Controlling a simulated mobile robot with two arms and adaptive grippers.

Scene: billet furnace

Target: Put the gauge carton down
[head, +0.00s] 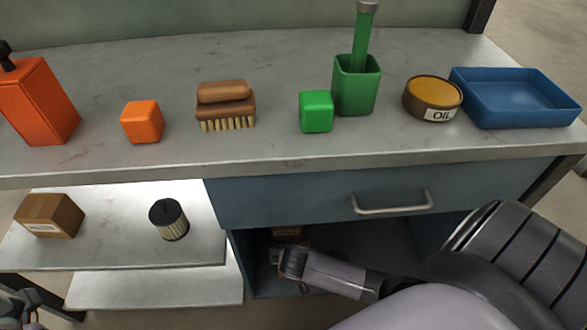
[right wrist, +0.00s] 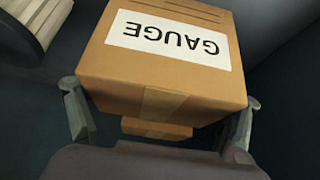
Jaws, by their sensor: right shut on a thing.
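The gauge carton (right wrist: 190,80) is a brown box with a white label reading GAUGE, upside down in the right wrist view. My right gripper (right wrist: 162,95) is shut on it, one finger at each side. In the head view my right arm reaches into the open compartment under the drawer, and the gripper (head: 288,260) is largely in shadow. A brown carton top (head: 288,232) shows dimly there. Whether the carton touches the compartment floor cannot be told. My left gripper (head: 20,305) shows only partly at the lower left corner, and its jaws are unclear.
A ribbed pale cylinder (right wrist: 30,25) is close by the carton. The blue drawer (head: 310,195) is above the compartment. A labelled carton (head: 48,215) and a black-topped filter (head: 169,220) stand on the left shelf. The bench top (head: 250,60) holds several items, including a blue tray (head: 510,100).

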